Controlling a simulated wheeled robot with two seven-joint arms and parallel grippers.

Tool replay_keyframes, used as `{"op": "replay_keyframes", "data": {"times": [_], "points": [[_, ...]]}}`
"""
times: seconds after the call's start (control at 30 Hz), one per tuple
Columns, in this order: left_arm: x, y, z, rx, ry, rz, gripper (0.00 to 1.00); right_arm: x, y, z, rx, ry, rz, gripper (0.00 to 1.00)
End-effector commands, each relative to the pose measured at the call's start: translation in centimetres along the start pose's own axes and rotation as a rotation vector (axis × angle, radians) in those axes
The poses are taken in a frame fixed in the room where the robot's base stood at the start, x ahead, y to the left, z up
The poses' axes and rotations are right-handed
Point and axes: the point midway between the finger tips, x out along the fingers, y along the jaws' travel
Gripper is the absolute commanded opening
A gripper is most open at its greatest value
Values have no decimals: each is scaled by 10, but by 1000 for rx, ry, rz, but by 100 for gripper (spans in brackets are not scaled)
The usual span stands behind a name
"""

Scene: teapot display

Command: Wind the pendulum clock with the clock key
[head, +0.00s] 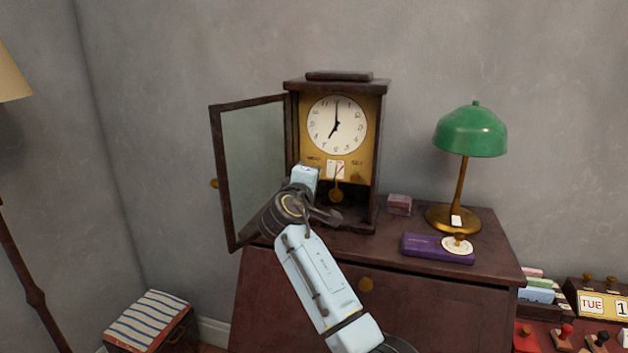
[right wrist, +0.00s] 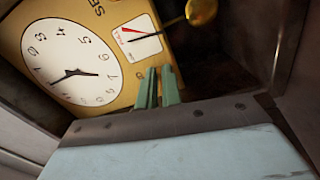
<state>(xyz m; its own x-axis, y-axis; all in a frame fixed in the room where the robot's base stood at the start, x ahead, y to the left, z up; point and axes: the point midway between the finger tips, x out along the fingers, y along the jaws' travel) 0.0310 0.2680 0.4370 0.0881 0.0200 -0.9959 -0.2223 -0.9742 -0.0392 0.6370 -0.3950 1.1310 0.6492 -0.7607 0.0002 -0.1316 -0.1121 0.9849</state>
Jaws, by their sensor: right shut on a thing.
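The pendulum clock (head: 382,150) stands on the cabinet with its glass door (head: 252,165) swung open to the left. Its white dial (head: 337,125) sits on a brass plate above a small gauge card (head: 335,169) and the gold pendulum bob (head: 336,195). My right arm reaches into the case, its hand below the dial near the WIND label (head: 313,158). In the right wrist view, the green fingers of my right gripper (right wrist: 160,84) are close together against the brass plate, beside the gauge card (right wrist: 142,33). The clock key is hidden by the fingers. My left gripper is out of view.
A green-shaded lamp (head: 470,133), a small pink box (head: 399,204) and a purple case (head: 430,248) with a white round piece (head: 458,244) stand right of the clock. The open door bounds the left side of my arm. A striped box (head: 150,318) is at lower left.

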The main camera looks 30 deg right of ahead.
Motion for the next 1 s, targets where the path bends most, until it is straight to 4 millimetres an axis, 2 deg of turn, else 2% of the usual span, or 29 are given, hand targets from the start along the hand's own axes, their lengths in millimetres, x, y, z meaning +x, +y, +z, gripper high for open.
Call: {"op": "replay_keyframes", "data": {"times": [0.33, 0.37, 0.5, 0.83, 1.0], "points": [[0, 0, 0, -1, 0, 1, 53, -1, -1, -1, 1, 1, -3, 0], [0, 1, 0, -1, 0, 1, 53, -1, -1, -1, 1, 1, -3, 11], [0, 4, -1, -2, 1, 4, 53, 0, -1, 0, 1, 1, -2, 27], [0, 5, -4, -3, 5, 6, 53, -3, 0, 0, 1, 1, -1, 27], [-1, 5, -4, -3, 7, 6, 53, -26, -1, -1, 3, 2, -2, 27]]}}
